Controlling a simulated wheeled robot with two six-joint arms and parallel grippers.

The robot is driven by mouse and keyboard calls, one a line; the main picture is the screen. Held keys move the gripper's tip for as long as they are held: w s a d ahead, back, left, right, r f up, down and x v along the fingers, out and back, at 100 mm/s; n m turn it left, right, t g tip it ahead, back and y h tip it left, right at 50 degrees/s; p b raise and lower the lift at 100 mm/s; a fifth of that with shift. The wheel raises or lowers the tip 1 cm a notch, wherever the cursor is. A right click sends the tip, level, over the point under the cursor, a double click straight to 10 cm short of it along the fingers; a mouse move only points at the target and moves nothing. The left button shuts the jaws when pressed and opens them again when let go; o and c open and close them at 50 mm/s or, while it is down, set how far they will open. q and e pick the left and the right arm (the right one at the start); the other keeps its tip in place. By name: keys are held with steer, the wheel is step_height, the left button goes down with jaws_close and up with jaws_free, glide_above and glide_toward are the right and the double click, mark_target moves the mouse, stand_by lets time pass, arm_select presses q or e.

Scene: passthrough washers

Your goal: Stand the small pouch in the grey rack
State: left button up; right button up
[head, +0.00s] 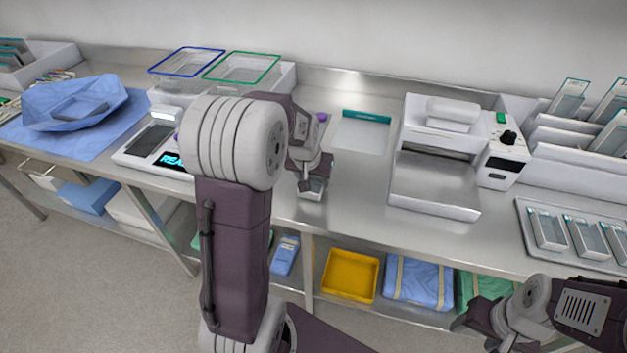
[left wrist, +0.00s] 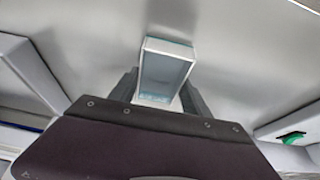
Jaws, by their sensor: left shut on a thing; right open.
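The small pouch (head: 312,191), clear-fronted with a pale teal-white edge, is in my left gripper (head: 314,180) over the middle of the steel bench. In the left wrist view the pouch (left wrist: 166,70) stands out between the two dark fingers of the left gripper (left wrist: 160,90), which is shut on it. I cannot tell if its lower end touches the bench. A pale grey-white slotted rack (head: 572,140) at the right back holds several upright pouches. My right gripper (head: 482,326) is open and empty at the lower right, in front of the bench.
A sealing machine (head: 436,185) stands between the pouch and the rack. A metal tray (head: 535,262) with flat pouches lies at the right. A flat pouch (head: 360,136) lies behind my left gripper. A scale (head: 150,143), clear bins (head: 242,70) and a blue-wrapped bundle (head: 75,105) are left.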

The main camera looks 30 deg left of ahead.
arm_select(q)
steer(key=shift+f, duration=0.2)
steer(key=shift+f, duration=0.1)
steer(key=o, duration=1.4)
steer(key=shift+o, duration=0.2)
